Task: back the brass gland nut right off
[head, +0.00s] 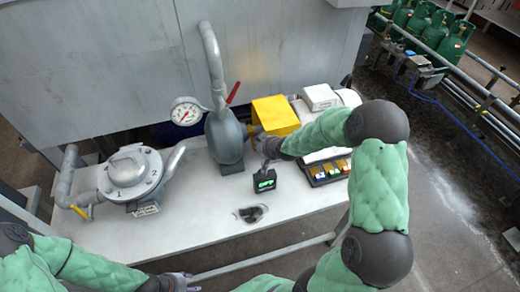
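A small brass-coloured part (252,130), which looks like the gland nut, shows at the right side of the grey rounded valve body (224,138). It is small and partly hidden by my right gripper and the yellow box. My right gripper (259,142) comes in from the right and has its tip at or very close to the brass part. I cannot tell whether it touches it or grips it. My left gripper (186,281) is low in the picture, in front of the bench edge and away from the valve. Its fingers are too small to read.
A yellow box (276,115) stands just behind my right gripper. A black device with a green display (265,181) sits below it. A pressure gauge (186,111), red lever (232,93) and domed grey housing (132,170) are leftward. The bench front (190,225) is clear around a hole.

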